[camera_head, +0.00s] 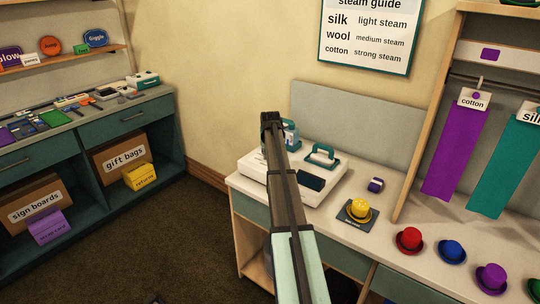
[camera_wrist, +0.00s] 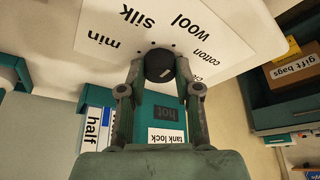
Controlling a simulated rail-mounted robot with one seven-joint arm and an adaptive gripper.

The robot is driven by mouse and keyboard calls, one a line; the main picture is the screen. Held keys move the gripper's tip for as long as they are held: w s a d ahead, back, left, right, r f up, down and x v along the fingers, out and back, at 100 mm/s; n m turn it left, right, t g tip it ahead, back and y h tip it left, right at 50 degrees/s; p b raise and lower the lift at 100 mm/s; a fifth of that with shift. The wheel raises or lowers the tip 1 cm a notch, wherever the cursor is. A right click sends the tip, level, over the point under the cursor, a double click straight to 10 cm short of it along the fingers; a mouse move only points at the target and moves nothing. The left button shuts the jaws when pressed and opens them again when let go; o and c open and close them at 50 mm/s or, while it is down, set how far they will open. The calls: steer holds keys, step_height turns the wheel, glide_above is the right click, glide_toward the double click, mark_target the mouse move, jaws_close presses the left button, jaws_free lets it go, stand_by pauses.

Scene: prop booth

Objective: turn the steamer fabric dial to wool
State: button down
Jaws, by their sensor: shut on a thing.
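The fabric dial (camera_wrist: 158,64) is a dark round knob on the steamer's white panel (camera_wrist: 235,45) in the wrist view. Printed labels min, silk, wool and cotton fan around it, with another label partly cut off by my finger. My gripper (camera_wrist: 160,68) is shut on the dial, one finger on each side. A short pale mark shows on the knob's face, toward the lower right; I cannot tell which label it stands for. In the head view the white steamer (camera_head: 258,172) sits on the counter, and my arm crosses in front of it, hiding the dial.
A teal-handled piece (camera_head: 322,155) stands on the steamer. In the wrist view, a tank lock label (camera_wrist: 167,138) and a half label (camera_wrist: 92,132) are close by my fingers. A steam guide (camera_head: 368,35) hangs above.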

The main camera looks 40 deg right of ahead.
steer(key=shift+m, duration=0.3)
steer(key=c, duration=0.8)
jaws_free()
steer(key=v, duration=1.2)
steer(key=shift+a+f, duration=0.1)
